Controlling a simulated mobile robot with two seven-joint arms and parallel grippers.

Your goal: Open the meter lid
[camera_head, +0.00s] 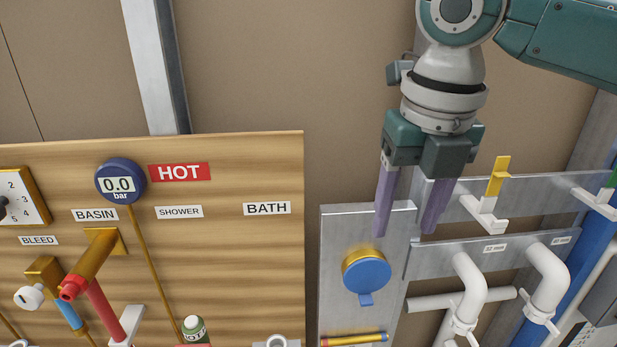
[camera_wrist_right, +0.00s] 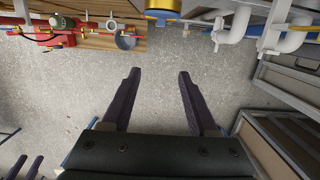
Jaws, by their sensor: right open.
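The meter is a round brass body with a blue lid (camera_head: 367,275) and a small blue tab at its lower edge, mounted on a grey metal plate (camera_head: 340,225). The lid looks shut and hides the face. My right gripper (camera_head: 407,228) is open and empty, its purple fingers pointing down above and right of the lid, apart from it. In the right wrist view, the open fingers (camera_wrist_right: 158,74) have only floor between them, and the blue and brass meter (camera_wrist_right: 163,9) shows at the top edge. Two parted purple fingers of my left gripper (camera_wrist_right: 27,165) show at the lower left.
White pipes (camera_head: 470,280) and a yellow-handled valve (camera_head: 497,180) stand right of the meter. Left is a wooden panel (camera_head: 240,260) with a blue 0.0 bar gauge (camera_head: 119,182) and brass valves. A red and yellow striped bar (camera_head: 355,339) lies below the meter.

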